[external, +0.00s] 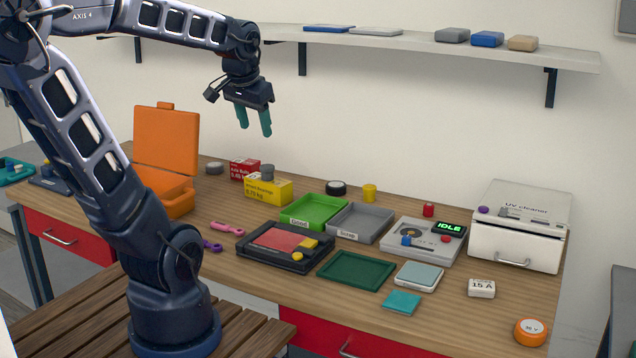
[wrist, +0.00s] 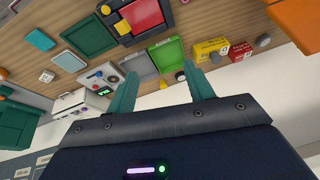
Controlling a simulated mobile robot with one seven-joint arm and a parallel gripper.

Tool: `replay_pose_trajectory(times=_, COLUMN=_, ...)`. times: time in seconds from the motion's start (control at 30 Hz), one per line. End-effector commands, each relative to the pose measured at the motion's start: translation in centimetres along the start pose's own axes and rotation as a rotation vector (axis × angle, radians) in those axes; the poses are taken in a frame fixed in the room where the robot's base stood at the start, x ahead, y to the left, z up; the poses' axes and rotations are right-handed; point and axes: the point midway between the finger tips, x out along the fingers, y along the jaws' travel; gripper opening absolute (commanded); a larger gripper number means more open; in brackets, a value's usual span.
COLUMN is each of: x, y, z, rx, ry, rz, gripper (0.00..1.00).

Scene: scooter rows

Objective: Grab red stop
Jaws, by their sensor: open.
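A small red cylinder (external: 428,209) stands upright on the wooden bench behind the grey tester. I cannot tell whether the cylinder or the button is the red stop. My gripper (external: 255,126) is open and empty, high above the back of the bench, to the left of both red items and apart from everything. In the wrist view its two teal fingers are spread, and the tester (wrist: 88,80) shows small beyond them.
A green tray (external: 322,209) and a grey tray (external: 375,223) lie left of the tester. A white UV cleaner (external: 520,225) stands right of it. A yellow cylinder (external: 369,193) is behind the trays. An open orange case (external: 165,140) is at left; a shelf (external: 400,42) is above.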

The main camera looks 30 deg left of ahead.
Motion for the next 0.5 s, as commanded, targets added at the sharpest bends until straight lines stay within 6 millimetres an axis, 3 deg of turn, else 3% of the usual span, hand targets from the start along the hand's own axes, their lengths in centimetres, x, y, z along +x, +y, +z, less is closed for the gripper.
replay_pose_trajectory(times=0.5, x=6.3, y=3.6, z=-12.7, rx=0.328, ry=-0.077, rz=-0.013, gripper=0.53)
